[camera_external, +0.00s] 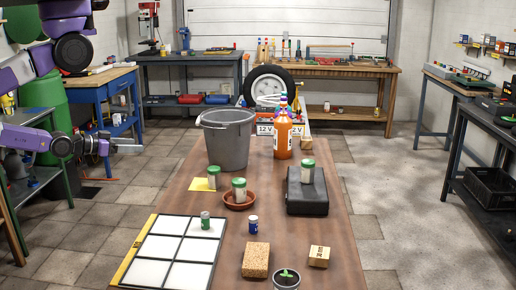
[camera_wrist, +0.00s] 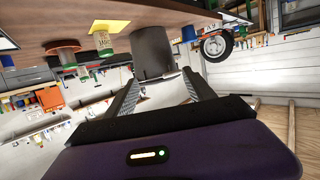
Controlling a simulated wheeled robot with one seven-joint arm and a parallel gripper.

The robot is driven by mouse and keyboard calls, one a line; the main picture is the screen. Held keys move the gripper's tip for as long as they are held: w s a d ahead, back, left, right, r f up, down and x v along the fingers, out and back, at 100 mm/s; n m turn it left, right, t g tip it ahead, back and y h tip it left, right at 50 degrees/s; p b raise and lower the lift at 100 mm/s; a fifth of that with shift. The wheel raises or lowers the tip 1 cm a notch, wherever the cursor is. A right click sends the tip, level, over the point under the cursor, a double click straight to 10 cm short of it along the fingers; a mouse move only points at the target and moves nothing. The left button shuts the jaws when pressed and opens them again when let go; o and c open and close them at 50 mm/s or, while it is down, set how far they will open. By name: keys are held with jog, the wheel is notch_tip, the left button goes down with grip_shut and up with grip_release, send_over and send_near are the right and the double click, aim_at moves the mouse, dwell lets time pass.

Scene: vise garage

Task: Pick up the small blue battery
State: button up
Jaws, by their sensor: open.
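The small blue battery (camera_external: 253,224) is a short blue cylinder with a white band. It stands upright on the brown table, right of the white-panelled tray (camera_external: 180,248) and behind the cork block (camera_external: 256,260). My gripper (camera_external: 112,146) is at the left, beyond the table's left edge and well away from the battery. Its jaws are open and empty. In the wrist view the two fingers (camera_wrist: 163,88) stand apart, with the table appearing tilted at the top.
On the table are a grey bucket (camera_external: 228,140), an orange bottle (camera_external: 283,134), a black case (camera_external: 307,191), and a terracotta saucer (camera_external: 227,201) bearing a green-lidded jar. A green-and-white cylinder (camera_external: 205,220) stands on the tray. A wooden block (camera_external: 319,256) and potted seedling (camera_external: 287,277) are near the front.

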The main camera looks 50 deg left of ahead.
jog(key=c, duration=0.3)
